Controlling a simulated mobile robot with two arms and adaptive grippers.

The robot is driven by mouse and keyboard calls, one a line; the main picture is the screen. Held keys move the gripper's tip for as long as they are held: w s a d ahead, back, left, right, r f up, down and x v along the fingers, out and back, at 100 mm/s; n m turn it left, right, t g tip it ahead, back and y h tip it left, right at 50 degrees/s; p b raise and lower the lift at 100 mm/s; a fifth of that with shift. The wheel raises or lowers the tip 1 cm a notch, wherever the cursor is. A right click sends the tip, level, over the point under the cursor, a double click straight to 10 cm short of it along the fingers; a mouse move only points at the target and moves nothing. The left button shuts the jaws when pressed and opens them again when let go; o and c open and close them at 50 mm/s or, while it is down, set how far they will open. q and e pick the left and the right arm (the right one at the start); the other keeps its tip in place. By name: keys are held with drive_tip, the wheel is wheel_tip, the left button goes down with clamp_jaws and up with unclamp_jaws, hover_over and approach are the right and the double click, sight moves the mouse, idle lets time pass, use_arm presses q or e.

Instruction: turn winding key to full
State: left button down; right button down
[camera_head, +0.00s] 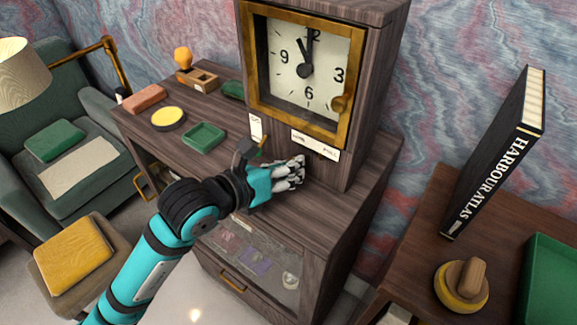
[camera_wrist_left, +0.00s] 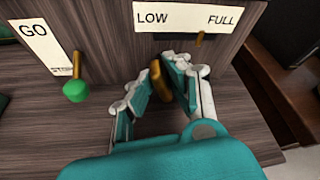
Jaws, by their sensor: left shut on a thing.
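A wooden clock (camera_head: 375,100) with a brass-framed dial stands on the wooden cabinet, its hands near eleven o'clock. The brass winding key (camera_wrist_left: 156,78) sits low on the clock's front, below a white LOW–FULL label (camera_wrist_left: 185,17). A small brass pointer (camera_wrist_left: 200,38) shows under the label, nearer FULL than LOW. My left gripper (camera_head: 297,170) is at the clock's lower front. In the wrist view its fingers (camera_wrist_left: 160,90) are shut on the key, one on each side. The key is hidden behind my fingers in the head view. My right gripper is out of view.
Left of the key is a green-knobbed lever (camera_wrist_left: 76,92) beside a GO label (camera_wrist_left: 40,45). A green tray (camera_head: 204,136) and a yellow round tin (camera_head: 168,118) lie further left. A black book (camera_head: 495,150) stands on the right table.

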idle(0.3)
use_arm(q)
drive_tip(key=c, duration=1.3)
unclamp_jaws()
drive_tip(key=shift+s+a, duration=0.1)
drive_tip(key=shift+v, duration=3.6)
drive_tip(key=shift+r, duration=0.1)
